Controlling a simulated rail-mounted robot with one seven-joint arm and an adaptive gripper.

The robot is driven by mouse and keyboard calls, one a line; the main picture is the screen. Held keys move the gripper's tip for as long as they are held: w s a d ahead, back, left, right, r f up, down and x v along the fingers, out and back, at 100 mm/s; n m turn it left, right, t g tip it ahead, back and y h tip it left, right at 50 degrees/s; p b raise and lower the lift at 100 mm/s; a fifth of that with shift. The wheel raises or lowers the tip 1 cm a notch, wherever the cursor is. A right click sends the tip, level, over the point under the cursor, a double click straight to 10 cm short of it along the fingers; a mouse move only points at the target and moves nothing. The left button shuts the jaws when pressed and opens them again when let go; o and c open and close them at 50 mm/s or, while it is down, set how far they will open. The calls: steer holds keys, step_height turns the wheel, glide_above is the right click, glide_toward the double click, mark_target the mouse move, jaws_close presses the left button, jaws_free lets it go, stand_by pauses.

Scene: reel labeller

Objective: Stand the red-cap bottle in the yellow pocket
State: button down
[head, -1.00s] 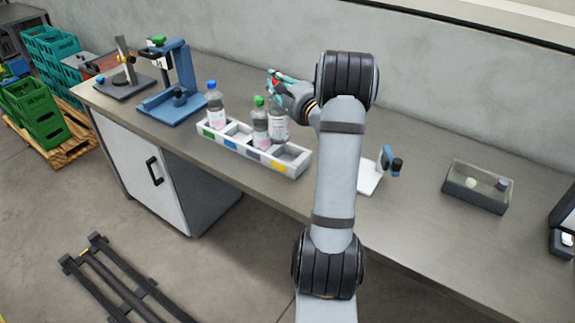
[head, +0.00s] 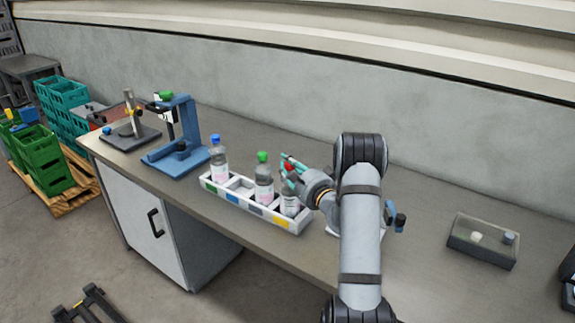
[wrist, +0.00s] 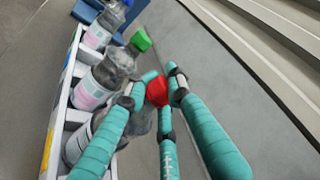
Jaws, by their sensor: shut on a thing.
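The red-cap bottle is clear with a pale label; its body (head: 289,205) shows in the head view at the yellow-marked end of the white tray (head: 213,189). Its lower end is hidden behind the tray's front wall, by the yellow mark (head: 281,222), so it is down in the yellow pocket; whether it touches the floor there, I cannot tell. It looks about upright. My gripper (head: 289,164) is shut on its top. In the wrist view the red cap (wrist: 157,91) sits between my teal fingers (wrist: 162,82).
A green-cap bottle (head: 264,182) stands in the neighbouring grey-marked pocket, close to my fingers. A blue-cap bottle (head: 219,160) stands at the green-marked end. The blue-marked pocket between them looks empty.

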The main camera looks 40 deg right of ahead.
steer(key=shift+r, duration=0.15)
steer(key=c, duration=2.1)
jaws_free()
steer(key=shift+f, duration=0.2)
steer(key=o, duration=0.5)
steer(key=shift+o, duration=0.2)
steer(key=shift+r, duration=0.15)
steer(key=shift+s+b, duration=0.3)
steer(key=shift+s, duration=0.1)
steer(key=s+a+b, duration=0.2)
steer(key=s+b, duration=0.3)
steer(key=s, duration=0.6)
steer(key=shift+s, duration=0.15)
